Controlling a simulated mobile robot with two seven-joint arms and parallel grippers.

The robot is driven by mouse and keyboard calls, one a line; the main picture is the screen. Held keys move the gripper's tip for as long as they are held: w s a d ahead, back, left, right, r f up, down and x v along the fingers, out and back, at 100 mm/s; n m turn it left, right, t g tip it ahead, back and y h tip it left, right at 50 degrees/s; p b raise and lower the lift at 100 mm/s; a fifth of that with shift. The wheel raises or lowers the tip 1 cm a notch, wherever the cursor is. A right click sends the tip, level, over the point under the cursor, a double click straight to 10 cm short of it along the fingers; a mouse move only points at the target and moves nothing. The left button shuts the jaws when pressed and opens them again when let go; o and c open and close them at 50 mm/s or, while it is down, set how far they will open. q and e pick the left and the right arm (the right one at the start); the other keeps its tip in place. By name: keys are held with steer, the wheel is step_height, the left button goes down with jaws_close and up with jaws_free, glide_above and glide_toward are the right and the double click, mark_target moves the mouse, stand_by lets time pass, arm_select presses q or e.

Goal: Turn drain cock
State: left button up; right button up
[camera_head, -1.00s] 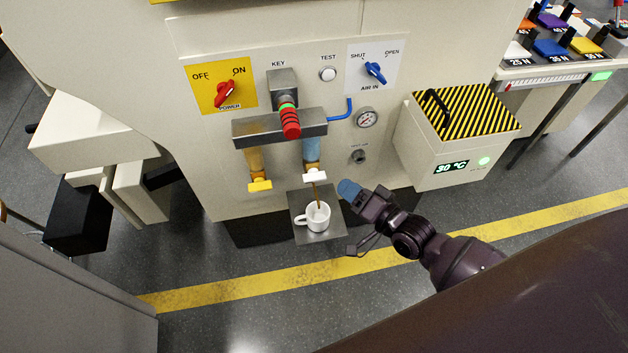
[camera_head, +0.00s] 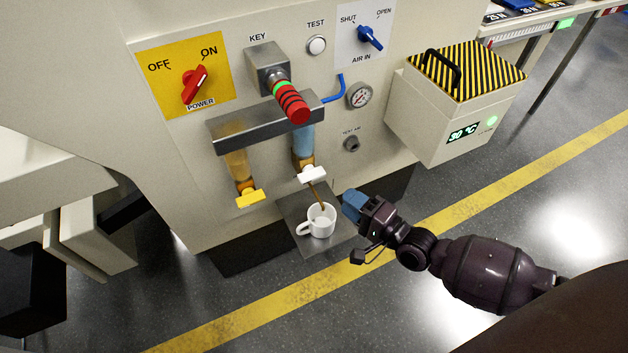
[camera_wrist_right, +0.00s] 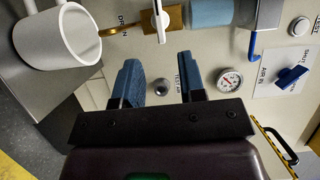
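The drain cock has a white handle (camera_head: 313,175) below a blue-tinted bowl (camera_head: 303,140) on the machine front. It also shows in the right wrist view (camera_wrist_right: 159,20), beside a partly visible drain label. A thin brass-brown spout (camera_head: 316,196) runs down from it toward a white mug (camera_head: 321,222). My right gripper (camera_head: 350,203), with blue fingers, is just right of the mug and lower right of the handle, apart from both. In the right wrist view the fingers (camera_wrist_right: 161,80) are spread and empty, with the handle beyond them. My left gripper is out of view.
The mug stands on a grey shelf (camera_head: 291,205). A yellow-handled cock (camera_head: 249,198) hangs left under an amber bowl. A gauge (camera_head: 360,96), a test-air port (camera_head: 351,144) and a blue air-in knob (camera_head: 370,38) are to the right. A striped-lid box (camera_head: 440,135) stands further right.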

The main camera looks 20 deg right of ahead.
mark_target(316, 179)
steer(key=b+x, duration=0.1)
steer(key=x, duration=1)
steer(key=shift+f+b, duration=0.1)
steer(key=shift+b, duration=0.25)
steer(key=shift+c, duration=0.3)
jaws_close()
